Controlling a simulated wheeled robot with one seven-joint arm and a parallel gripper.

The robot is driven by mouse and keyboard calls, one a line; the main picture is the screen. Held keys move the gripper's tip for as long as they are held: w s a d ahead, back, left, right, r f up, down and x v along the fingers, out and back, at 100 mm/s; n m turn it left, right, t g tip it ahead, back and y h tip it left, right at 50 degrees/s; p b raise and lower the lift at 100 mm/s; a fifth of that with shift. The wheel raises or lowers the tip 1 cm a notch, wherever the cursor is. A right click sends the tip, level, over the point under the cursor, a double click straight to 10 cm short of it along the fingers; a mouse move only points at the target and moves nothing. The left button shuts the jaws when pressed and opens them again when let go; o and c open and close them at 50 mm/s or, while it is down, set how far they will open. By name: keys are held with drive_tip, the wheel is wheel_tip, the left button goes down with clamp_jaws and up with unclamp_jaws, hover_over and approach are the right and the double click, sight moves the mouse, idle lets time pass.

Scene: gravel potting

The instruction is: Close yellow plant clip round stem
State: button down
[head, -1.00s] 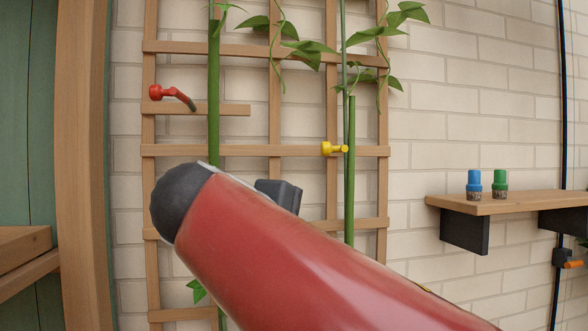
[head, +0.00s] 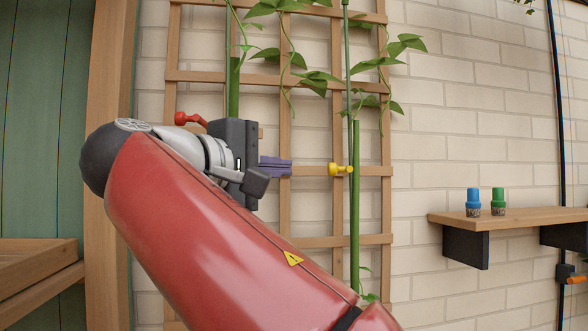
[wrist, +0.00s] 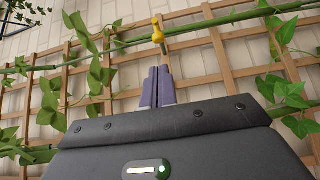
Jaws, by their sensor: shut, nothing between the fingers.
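The yellow plant clip (head: 340,169) sits at mid height on the trellis, against the thin green stem (head: 350,100) and beside the thick green stake (head: 355,215). I cannot tell whether the clip is open or closed. It also shows in the wrist view (wrist: 158,32), just beyond my fingertips. My gripper (head: 288,167) is to the left of the clip at about its height, with a gap between them. Its purple fingers (wrist: 157,85) are together and empty, pointing at the clip.
The wooden trellis (head: 230,77) stands against a pale brick wall. A red clip (head: 188,118) is at the left, partly behind my arm. Leaves hang near the stem.

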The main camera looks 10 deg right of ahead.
sight(337, 170)
drive_tip(key=x, duration=0.9)
